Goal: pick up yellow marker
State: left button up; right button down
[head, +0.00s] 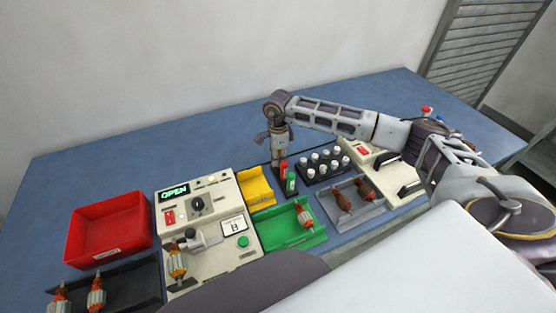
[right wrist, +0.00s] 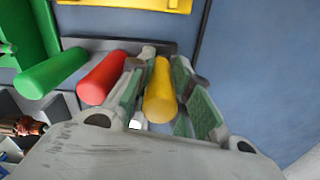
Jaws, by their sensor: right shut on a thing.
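The yellow marker (right wrist: 160,92) lies between the two green-padded fingers of my right gripper (right wrist: 164,64), which is shut on it. A red marker (right wrist: 103,78) is just left of the fingers, and a green marker (right wrist: 52,72) is farther left. The far ends of the markers are at a dark grey holder (right wrist: 118,44). In the head view my right gripper (head: 280,158) points down just behind the red marker (head: 283,169) and the green marker (head: 291,181). The yellow marker is hidden there. My left gripper is not in view.
A yellow tray (head: 256,187) and a green tray (head: 289,233) holding an armature are left of and in front of the markers. A black rack of white-topped pieces (head: 322,174) is close on the right. A red bin (head: 107,230) and a control box (head: 200,187) stand farther left.

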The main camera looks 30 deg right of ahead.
notch_tip(320, 180, up, 7)
jog(key=shift+r+b, duration=0.1)
jog(key=shift+b, duration=0.25)
jog(key=shift+r, duration=0.6)
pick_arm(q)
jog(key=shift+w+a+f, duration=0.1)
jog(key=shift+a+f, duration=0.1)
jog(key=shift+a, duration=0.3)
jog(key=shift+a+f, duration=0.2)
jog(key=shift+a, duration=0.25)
pick_arm(e)
jog(key=shift+r, duration=0.15)
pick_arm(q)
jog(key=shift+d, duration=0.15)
